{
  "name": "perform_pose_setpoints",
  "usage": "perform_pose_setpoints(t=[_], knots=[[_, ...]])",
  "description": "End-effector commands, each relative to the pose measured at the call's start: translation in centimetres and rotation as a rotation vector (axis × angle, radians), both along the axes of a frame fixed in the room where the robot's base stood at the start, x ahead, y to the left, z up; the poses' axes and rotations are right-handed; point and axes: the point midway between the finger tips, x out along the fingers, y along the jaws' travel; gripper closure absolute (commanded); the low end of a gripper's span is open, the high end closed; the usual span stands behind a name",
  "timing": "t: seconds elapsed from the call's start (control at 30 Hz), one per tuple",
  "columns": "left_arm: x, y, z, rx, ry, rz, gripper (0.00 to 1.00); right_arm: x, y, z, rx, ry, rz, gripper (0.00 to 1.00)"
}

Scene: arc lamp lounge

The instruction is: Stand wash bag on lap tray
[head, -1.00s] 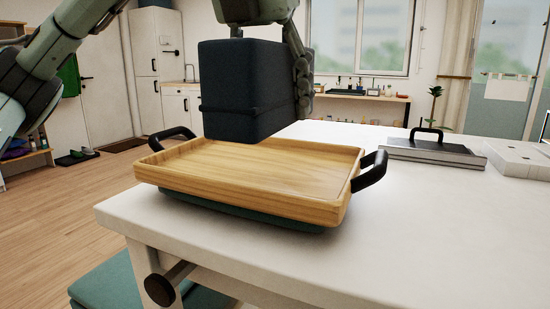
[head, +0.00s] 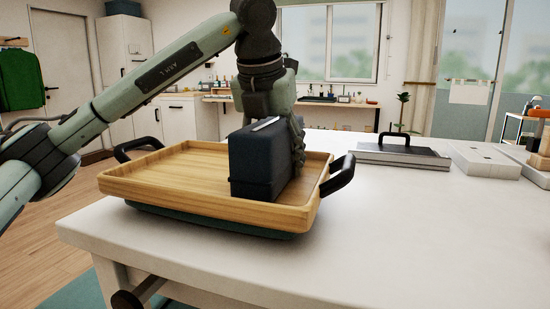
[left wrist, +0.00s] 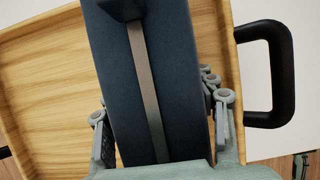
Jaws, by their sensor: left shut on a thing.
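The wash bag (head: 258,166) is a dark navy upright box shape with a pale strip on top. It stands upright on the right part of the wooden lap tray (head: 165,174), its base appearing to touch the tray floor. My left gripper (head: 297,142) comes down from above behind the bag and is shut on it. In the left wrist view the bag (left wrist: 185,75) lies between the two fingers (left wrist: 160,130), with the tray (left wrist: 40,95) beneath. The tray has black side handles and a dark green underside. My right gripper is in neither view.
The tray rests on a white table (head: 400,225) near its front left corner. A grey flat case with a black handle (head: 400,150) and white blocks (head: 485,160) stand at the back right. The table's right front is clear.

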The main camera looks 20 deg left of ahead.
Motion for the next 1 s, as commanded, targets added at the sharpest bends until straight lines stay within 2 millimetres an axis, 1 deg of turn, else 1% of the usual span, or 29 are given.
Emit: perform_pose_setpoints(t=[0.13,0.3,0.33,0.4,0.5,0.83,0.87,0.93,1.0], knots=[[0.0,0.0,0.2,-0.001,-0.003,0.001,0.87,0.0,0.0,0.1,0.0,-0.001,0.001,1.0],[0.0,0.0,-0.1,-0.001,-0.003,0.001,0.87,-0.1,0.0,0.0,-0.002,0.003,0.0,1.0],[0.0,0.0,-0.1,0.0,-0.001,0.0,0.41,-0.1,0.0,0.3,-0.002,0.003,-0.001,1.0],[0.0,0.0,-0.1,0.0,0.0,0.0,0.32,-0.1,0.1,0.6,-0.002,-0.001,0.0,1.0],[0.0,0.0,-0.1,0.0,0.0,0.0,0.22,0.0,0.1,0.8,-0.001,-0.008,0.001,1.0],[0.0,0.0,0.1,0.0,-0.001,0.0,0.22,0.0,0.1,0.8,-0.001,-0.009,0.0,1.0],[0.0,0.0,0.2,0.0,-0.001,0.0,0.22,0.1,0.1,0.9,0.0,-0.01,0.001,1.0],[-0.3,0.0,0.9,0.0,-0.003,0.0,0.22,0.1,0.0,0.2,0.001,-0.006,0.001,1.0],[-0.7,-0.1,1.9,-0.001,-0.003,-0.001,0.22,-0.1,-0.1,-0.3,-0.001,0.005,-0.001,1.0]])
